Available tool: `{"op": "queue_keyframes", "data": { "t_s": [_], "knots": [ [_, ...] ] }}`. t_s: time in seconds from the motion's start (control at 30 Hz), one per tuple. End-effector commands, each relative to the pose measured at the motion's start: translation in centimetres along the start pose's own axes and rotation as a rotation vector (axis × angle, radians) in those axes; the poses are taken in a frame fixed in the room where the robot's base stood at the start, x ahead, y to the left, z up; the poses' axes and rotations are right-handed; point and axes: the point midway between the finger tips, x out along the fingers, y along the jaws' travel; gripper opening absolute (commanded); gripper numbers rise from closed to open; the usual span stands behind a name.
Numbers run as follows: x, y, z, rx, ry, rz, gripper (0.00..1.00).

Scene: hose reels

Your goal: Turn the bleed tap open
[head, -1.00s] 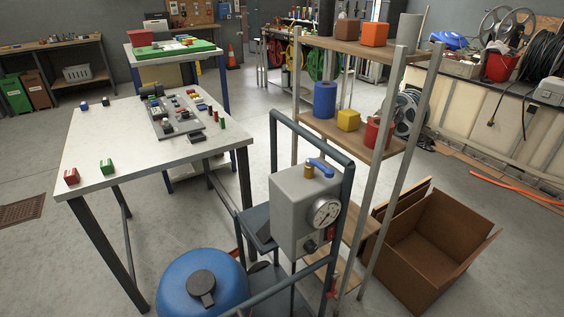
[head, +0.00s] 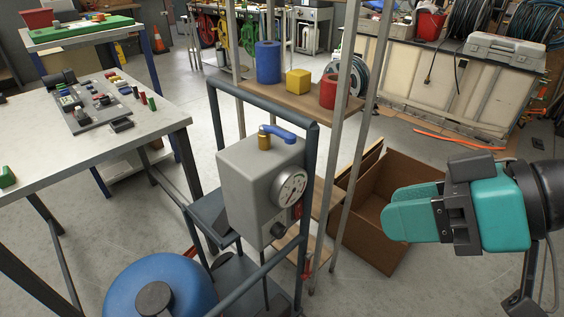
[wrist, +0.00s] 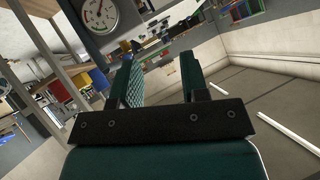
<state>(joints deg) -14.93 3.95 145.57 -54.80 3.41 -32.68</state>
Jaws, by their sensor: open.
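The bleed tap shows as a blue lever (head: 276,133) on a brass stem (head: 264,141), on top of a grey box (head: 240,180) with a round pressure gauge (head: 289,186) on its front. The lever points to the right and slightly back in the head view. My gripper (head: 388,220) is at the right of the head view, apart from the box and holding nothing. In the wrist view its two teal fingers (wrist: 158,78) stand apart, with the gauge (wrist: 100,14) at the upper left. The tap is not clearly visible in the wrist view.
A dark tube frame (head: 312,150) surrounds the box. A shelf rack (head: 300,103) with coloured blocks stands just behind it. An open cardboard box (head: 375,240) lies behind my gripper. A blue tank (head: 190,280) stands at lower left, and a white table (head: 50,150) at left.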

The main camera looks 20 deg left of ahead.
Motion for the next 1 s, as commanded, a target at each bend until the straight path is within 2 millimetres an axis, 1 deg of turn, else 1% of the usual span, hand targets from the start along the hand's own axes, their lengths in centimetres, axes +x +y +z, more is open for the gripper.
{"op": "queue_keyframes", "data": {
  "t_s": [0.03,0.1,0.2,0.33,0.4,0.47,0.57,0.67,1.0],
  "knots": [
    [2.9,1.6,1.2,-0.036,0.115,-0.025,0.41],
    [4.6,3.2,0.3,-0.081,0.281,-0.016,0.41],
    [5.6,5.7,-0.5,-0.105,0.461,0.047,0.41],
    [5.8,8.3,-0.9,-0.102,0.588,0.136,0.41],
    [5.8,9.0,-1.2,-0.1,0.617,0.164,0.41],
    [5.8,9.2,-1.7,-0.098,0.628,0.174,0.41],
    [6.5,9.2,-2.7,-0.099,0.63,0.176,0.41],
    [7.8,9.3,-3.9,-0.1,0.627,0.174,0.41],
    [14.1,10.3,-8.5,-0.104,0.628,0.175,0.41]
  ]
}}
